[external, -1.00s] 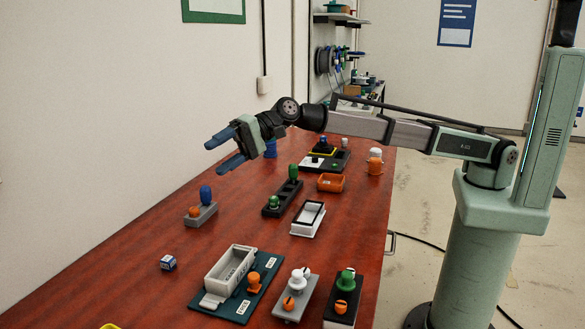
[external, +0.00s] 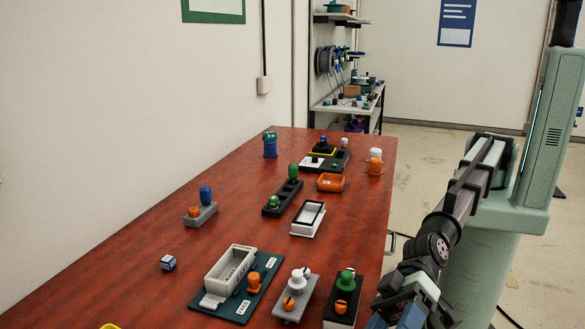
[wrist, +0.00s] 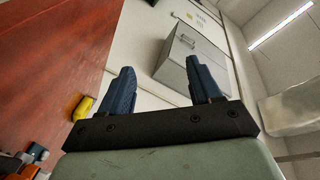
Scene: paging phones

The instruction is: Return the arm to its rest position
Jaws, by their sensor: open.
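My gripper (external: 395,318) is at the bottom right of the external view, beside the table's right edge and partly cut off by the frame. In the wrist view its two blue fingers (wrist: 163,90) are spread apart with nothing between them. My arm is folded down close to its column, clear of the phones on the table.
The red-brown table (external: 130,265) holds several small phone-like bases with coloured pegs, a grey box on a green board (external: 207,312), an orange tray (external: 331,183) and a blue-and-white cube (external: 168,263). A grey cabinet (wrist: 190,62) shows beyond the fingers.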

